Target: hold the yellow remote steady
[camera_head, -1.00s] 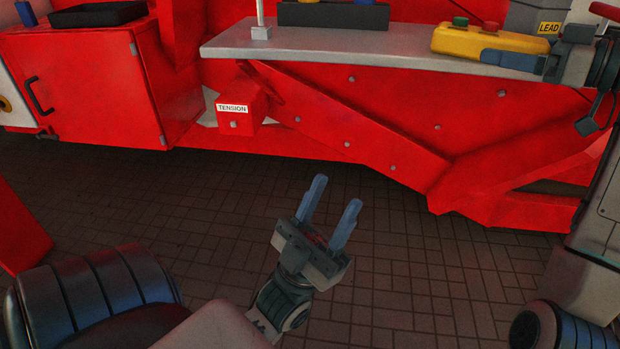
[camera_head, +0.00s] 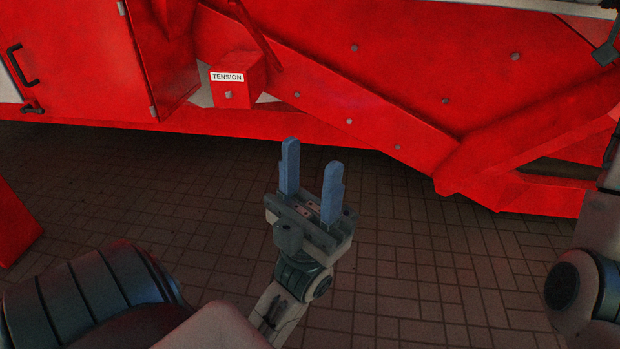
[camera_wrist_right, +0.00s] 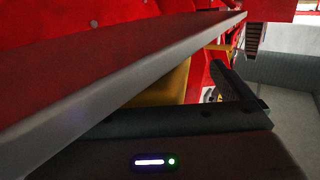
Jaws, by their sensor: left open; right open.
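The yellow remote (camera_wrist_right: 168,86) shows only in part in the right wrist view, as a yellow patch below the grey shelf edge; most of it is hidden. The dark body of my right gripper (camera_wrist_right: 205,118) fills the lower part of that view, close to the yellow patch. I cannot tell whether they touch. The remote and my right gripper's jaws are outside the head view.
A red machine spans the back, with a box labelled TENSION (camera_head: 232,88) and a red cabinet (camera_head: 90,55) at left. The grey shelf's edge (camera_wrist_right: 130,95) crosses the right wrist view diagonally. The brick floor (camera_head: 420,275) around my left gripper is clear.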

